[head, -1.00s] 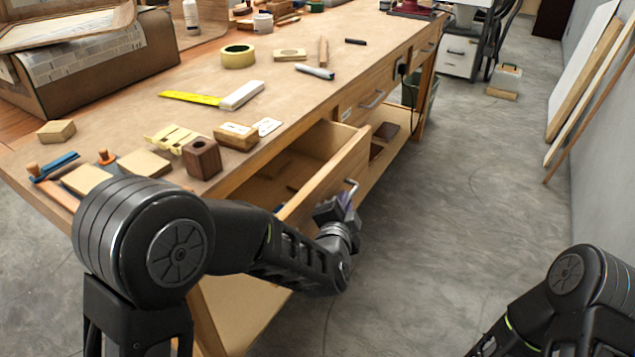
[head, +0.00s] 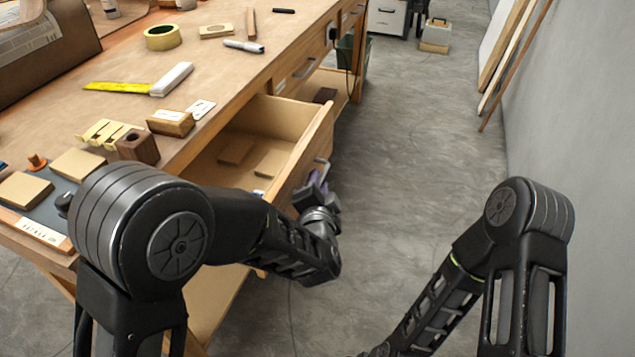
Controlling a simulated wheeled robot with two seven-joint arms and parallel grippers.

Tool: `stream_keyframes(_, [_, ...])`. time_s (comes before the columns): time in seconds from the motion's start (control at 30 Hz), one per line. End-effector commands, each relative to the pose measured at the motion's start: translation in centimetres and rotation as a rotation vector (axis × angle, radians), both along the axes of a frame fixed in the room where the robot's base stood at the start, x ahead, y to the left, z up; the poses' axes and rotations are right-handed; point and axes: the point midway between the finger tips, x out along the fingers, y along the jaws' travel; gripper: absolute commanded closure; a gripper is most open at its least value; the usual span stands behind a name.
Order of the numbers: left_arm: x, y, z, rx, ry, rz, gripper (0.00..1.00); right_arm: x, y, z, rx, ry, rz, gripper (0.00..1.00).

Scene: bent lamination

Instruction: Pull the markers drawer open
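A wooden drawer (head: 297,160) stands well open from the front of the workbench. Inside it lie flat brown blocks (head: 236,151) and a small pale item partly hidden by my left arm. Its metal handle (head: 322,168) is on the front panel. My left gripper (head: 317,183) is at this handle; its fingers are small and partly hidden, and they appear to be around the bar. No label reading markers can be read on this drawer. My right arm hangs at the lower right, and its gripper is outside the picture.
The workbench (head: 222,67) carries a tape roll (head: 163,37), a yellow ruler (head: 118,87), a marker (head: 244,46) and several wooden blocks. Another closed drawer with a handle (head: 304,69) is farther along. The floor (head: 420,150) to the right is clear up to boards leaning on the wall.

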Motion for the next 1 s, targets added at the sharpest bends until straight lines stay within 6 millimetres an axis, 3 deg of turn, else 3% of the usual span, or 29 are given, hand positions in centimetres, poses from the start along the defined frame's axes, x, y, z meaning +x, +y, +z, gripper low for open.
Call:
stream_keyframes(0.33, [-0.5, 0.0, 0.3, -0.001, -0.002, -0.001, 0.8, 0.0, 0.0, 0.1, 0.0, 0.0, 0.0, 0.64])
stream_keyframes(0.8, [-7.0, 0.2, 1.7, 0.0, -0.001, -0.002, 0.8, 0.0, 0.0, 1.0, 0.0, 0.0, 0.0, 0.64])
stream_keyframes(1.0, [-7.6, 0.4, 1.7, -0.001, -0.001, 0.001, 0.8, 0.0, 0.0, 1.0, 0.0, 0.0, 0.0, 0.64])
